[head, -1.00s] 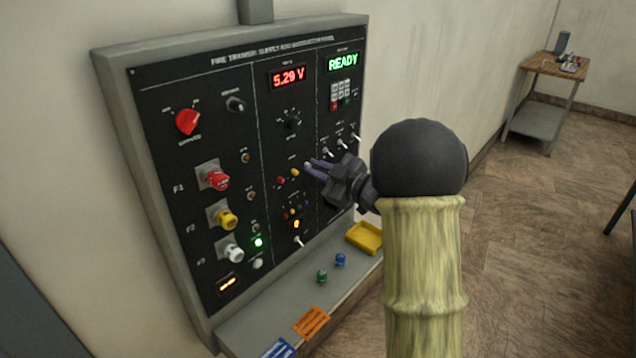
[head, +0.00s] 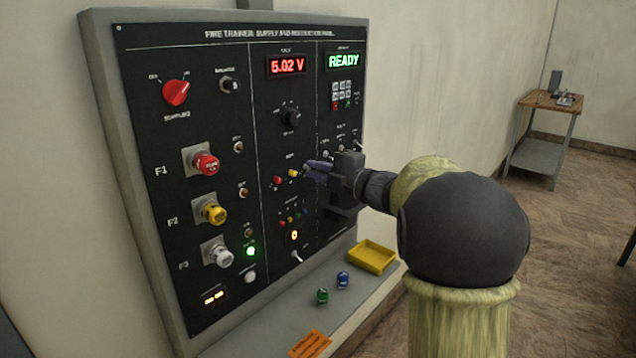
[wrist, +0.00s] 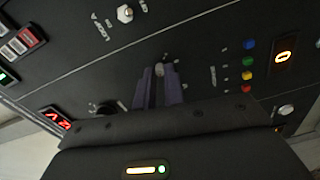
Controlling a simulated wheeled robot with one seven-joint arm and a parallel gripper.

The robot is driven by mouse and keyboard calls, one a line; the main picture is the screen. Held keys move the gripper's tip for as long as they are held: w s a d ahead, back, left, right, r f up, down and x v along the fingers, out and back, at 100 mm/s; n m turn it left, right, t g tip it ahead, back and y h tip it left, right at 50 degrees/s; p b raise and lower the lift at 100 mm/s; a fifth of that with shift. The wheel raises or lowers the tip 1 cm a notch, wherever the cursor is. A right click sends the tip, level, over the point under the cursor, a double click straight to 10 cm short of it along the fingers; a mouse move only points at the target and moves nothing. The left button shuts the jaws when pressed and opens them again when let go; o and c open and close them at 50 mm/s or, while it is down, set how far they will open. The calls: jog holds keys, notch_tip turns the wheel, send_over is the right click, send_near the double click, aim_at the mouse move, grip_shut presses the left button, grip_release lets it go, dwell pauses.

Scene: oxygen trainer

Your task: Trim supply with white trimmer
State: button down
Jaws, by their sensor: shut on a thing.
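The black trainer panel (head: 225,125) stands against the wall. Its red supply display (head: 288,66) reads 5.02 V. A row of small trimmers holds a red one (head: 277,180), a yellow one (head: 293,173) and the white one at the right end. My gripper (head: 310,170) is at the white trimmer and mostly covers it in the head view. In the wrist view the purple fingers (wrist: 161,72) are closed together on the white trimmer (wrist: 160,68), whose pale tip shows between the fingertips.
A round black knob (head: 290,118) sits above the trimmers, and small coloured jacks (head: 292,217) sit below. Toggle switches and a keypad (head: 342,95) are to the right. The shelf below holds a yellow tray (head: 372,257), a green piece (head: 322,296) and a blue piece (head: 343,280).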

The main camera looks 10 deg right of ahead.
dwell(0.3)
jog(key=c, duration=1.5)
grip_release()
jog(key=b+v, duration=0.1)
jog(key=v, duration=1.6)
jog(key=shift+s+d, duration=0.1)
jog(key=shift+d, duration=0.1)
